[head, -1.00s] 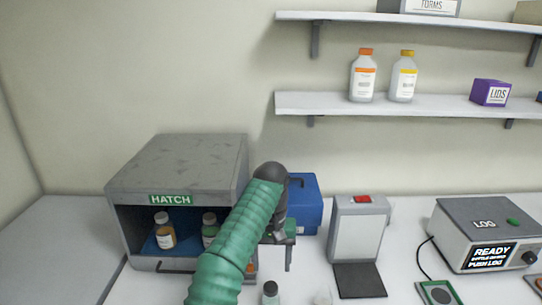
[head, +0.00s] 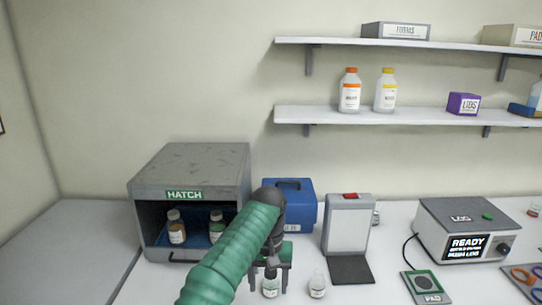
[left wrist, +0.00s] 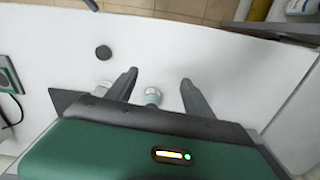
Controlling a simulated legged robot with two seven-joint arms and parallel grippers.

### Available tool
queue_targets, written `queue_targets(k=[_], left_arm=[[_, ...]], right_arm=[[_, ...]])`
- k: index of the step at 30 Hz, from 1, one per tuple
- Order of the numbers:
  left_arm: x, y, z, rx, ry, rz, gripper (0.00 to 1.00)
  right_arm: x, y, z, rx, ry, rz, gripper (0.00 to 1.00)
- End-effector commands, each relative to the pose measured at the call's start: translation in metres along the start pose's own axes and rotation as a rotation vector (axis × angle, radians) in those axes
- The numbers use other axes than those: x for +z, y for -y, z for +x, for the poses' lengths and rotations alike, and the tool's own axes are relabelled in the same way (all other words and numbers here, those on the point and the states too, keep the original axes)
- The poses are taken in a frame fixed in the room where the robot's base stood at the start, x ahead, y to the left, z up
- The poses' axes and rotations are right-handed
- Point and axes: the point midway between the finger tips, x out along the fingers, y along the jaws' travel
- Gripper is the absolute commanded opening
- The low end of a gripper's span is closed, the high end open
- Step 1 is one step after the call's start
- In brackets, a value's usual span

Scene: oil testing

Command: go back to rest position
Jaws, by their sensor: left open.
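My left gripper (head: 271,280) is open, pointing down over the front of the bench. In the left wrist view its two fingers (left wrist: 160,78) are spread apart. A small capped bottle (head: 270,289) stands on the bench beneath the gripper. Its pale cap (left wrist: 152,96) shows between the fingers in the left wrist view; I cannot tell whether they touch it. A second small bottle (head: 317,286) stands to the right. My right gripper is in neither view.
The grey hatch box (head: 190,165) holds two bottles, left of my arm. A blue case (head: 300,205), an upright white-faced stand (head: 347,225) and the log machine (head: 468,225) stand behind or to the right. Two shelves (head: 400,116) hang above.

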Motion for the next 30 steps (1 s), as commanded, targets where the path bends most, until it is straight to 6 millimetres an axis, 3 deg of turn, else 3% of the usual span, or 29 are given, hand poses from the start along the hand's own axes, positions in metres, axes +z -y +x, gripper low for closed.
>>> queue_targets(k=[8, 13, 17, 22, 24, 27, 30], left_arm=[[0.013, 0.022, 0.014, -0.011, -0.043, 0.042, 0.61], [0.042, 0.056, 0.038, -0.014, -0.078, 0.054, 0.61], [0.090, 0.093, 0.065, -0.011, -0.113, 0.039, 0.61], [0.178, 0.139, 0.104, -0.005, -0.159, -0.017, 0.61], [0.214, 0.151, 0.118, -0.004, -0.175, -0.044, 0.61], [0.253, 0.162, 0.132, -0.003, -0.195, -0.074, 0.61], [0.272, 0.165, 0.139, -0.003, -0.203, -0.089, 0.61]], right_arm=[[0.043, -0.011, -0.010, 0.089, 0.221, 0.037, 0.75], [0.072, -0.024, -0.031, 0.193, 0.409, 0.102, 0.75], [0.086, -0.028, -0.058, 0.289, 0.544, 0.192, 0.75], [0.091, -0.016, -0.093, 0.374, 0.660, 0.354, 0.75], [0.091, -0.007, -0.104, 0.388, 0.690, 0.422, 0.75], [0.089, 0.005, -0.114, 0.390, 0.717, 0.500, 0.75], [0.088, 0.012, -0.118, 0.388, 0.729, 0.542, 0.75]])
